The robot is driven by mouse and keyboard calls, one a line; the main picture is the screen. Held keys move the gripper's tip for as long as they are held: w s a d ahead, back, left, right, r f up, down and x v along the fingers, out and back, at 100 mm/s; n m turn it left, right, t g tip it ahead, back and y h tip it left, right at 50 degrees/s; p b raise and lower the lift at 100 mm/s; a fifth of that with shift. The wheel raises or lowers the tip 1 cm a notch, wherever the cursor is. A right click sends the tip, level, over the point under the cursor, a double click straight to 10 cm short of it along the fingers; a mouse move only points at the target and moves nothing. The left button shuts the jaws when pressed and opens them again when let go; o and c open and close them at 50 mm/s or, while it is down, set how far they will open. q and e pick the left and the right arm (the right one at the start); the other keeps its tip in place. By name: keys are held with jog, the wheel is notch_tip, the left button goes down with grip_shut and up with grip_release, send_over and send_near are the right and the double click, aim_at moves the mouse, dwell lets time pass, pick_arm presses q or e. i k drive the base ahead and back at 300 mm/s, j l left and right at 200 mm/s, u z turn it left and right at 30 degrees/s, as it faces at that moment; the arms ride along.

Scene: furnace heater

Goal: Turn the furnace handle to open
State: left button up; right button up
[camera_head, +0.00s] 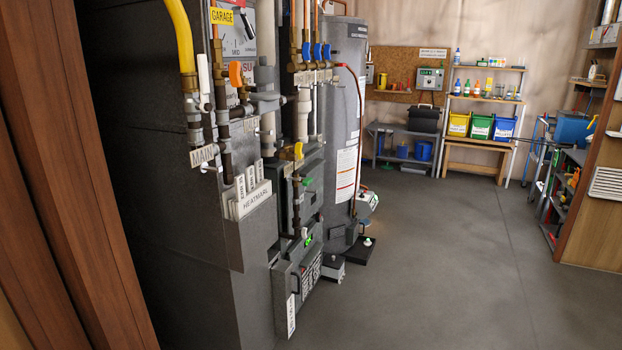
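A tall dark grey furnace cabinet (165,190) stands at the left with pipes along its front. A white lever handle (203,76) stands upright beside the yellow gas pipe (182,35), above a tag reading MAIN (204,155). An orange handle (236,74) sits on the dark pipe to its right. A yellow handle (298,151) is lower down. None carries a legible furnace label, so I cannot tell which is the furnace handle. Neither of my grippers is in view.
Brown wooden panels (75,180) stand close at the left edge. A grey water heater tank (345,110) is behind the furnace. Shelves with colored bins (481,127) are at the back, and a workbench (567,190) is at the right. The grey floor (450,270) between is clear.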

aim_at(306, 181)
jog(key=i+l, duration=0.15)
jog(key=i, duration=0.25)
jog(key=i+l+u, duration=0.1)
jog(key=i, duration=0.3)
jog(key=i+l, duration=0.2)
jog(key=i, duration=0.2)
jog(key=u, duration=0.05)
